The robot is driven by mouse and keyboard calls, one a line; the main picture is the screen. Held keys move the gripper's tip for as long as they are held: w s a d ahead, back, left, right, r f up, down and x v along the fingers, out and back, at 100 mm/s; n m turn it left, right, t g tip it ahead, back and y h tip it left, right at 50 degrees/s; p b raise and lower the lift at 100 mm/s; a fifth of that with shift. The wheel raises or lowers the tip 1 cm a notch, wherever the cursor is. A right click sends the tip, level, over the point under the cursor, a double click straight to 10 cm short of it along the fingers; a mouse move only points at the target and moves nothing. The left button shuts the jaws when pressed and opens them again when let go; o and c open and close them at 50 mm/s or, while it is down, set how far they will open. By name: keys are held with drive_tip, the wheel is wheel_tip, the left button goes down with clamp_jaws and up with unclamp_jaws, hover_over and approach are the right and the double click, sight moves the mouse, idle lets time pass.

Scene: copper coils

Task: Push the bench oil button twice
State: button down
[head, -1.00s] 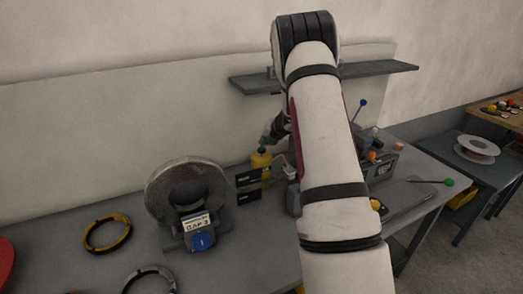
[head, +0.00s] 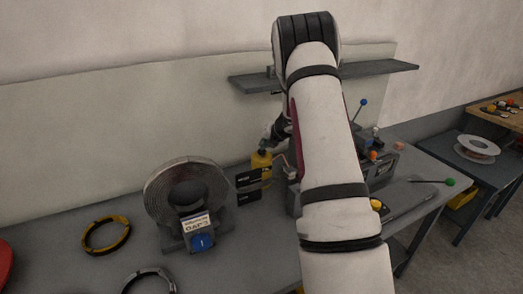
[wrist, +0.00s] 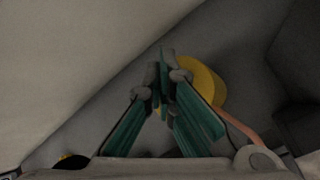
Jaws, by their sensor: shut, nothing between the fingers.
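A yellow oiler (head: 262,167) stands on the bench at the back, left of my arm. It also shows in the wrist view as a round yellow body (wrist: 206,82), partly behind the fingers. My gripper (head: 264,147) is right over the oiler's top in the head view, fingertips pointing down and overlapping it. In the wrist view my gripper (wrist: 164,70) has its teal fingers closed together, with nothing between them. The button on top is hidden by the fingertips, so I cannot tell whether it is touched or pressed.
A grey coil (head: 160,190) on a stand with a blue-buttoned box (head: 203,242) is left of the oiler. Small dark labelled plates (head: 248,187) stand close in front. A shelf (head: 375,70) hangs above. My arm hides the bench's middle right.

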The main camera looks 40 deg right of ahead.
drive_tip(key=shift+f, duration=0.4)
drive_tip(key=shift+r, duration=0.1)
idle(0.4)
drive_tip(key=shift+r, duration=1.3)
drive_tip(key=shift+r+p, duration=0.5)
drive_tip(key=shift+r, duration=2)
